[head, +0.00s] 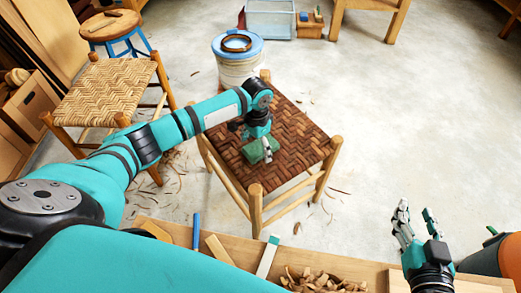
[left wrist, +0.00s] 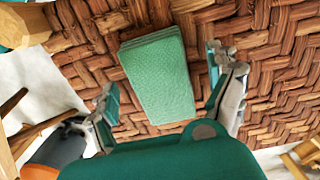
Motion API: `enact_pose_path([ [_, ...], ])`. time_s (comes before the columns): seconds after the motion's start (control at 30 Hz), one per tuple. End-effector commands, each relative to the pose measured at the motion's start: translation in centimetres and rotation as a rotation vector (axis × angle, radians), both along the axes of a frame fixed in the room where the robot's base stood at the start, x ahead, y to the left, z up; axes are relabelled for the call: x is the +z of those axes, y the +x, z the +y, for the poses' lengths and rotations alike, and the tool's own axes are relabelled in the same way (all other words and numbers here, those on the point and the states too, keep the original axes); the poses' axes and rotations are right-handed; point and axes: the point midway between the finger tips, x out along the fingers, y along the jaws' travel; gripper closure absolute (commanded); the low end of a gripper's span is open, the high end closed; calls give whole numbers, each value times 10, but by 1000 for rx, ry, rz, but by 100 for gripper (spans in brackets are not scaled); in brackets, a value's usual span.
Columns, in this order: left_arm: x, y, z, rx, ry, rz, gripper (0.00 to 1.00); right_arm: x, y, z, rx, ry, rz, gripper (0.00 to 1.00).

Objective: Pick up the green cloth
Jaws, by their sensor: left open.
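The green cloth (head: 252,149) lies folded on the dark woven bark seat (head: 288,120) of a wooden stool in the head view. In the left wrist view the cloth (left wrist: 158,75) is a flat folded rectangle on the brown weave (left wrist: 265,65). My left gripper (head: 262,150) is over the seat at the cloth. In the left wrist view my left gripper (left wrist: 165,95) is open, with one finger on each side of the cloth and apart from it. My right gripper (head: 416,225) is at the lower right of the head view, fingers spread, with nothing between them.
A workbench (head: 230,249) with a blue-handled tool (head: 196,230) and wood shavings (head: 322,281) runs along the front. A lighter woven stool (head: 103,88) stands left. A bucket (head: 238,66) stands behind the seat.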

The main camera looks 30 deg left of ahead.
Motion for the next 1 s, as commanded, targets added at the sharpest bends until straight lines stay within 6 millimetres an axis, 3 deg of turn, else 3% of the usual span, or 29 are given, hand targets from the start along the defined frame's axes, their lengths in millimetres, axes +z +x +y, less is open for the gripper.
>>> enact_pose_path([
  [0.37, -6, 0, 0, 0, 0, -1, 11, 13, 4, 3, 4, 18, -70, 60],
  [0.8, -6, 0, 0, 0, 0, -1, 66, 12, 4, 3, 3, 17, -69, 60],
  [1.0, -6, 0, 0, 1, 0, -1, 67, 12, 4, 3, 3, 17, -68, 60],
])
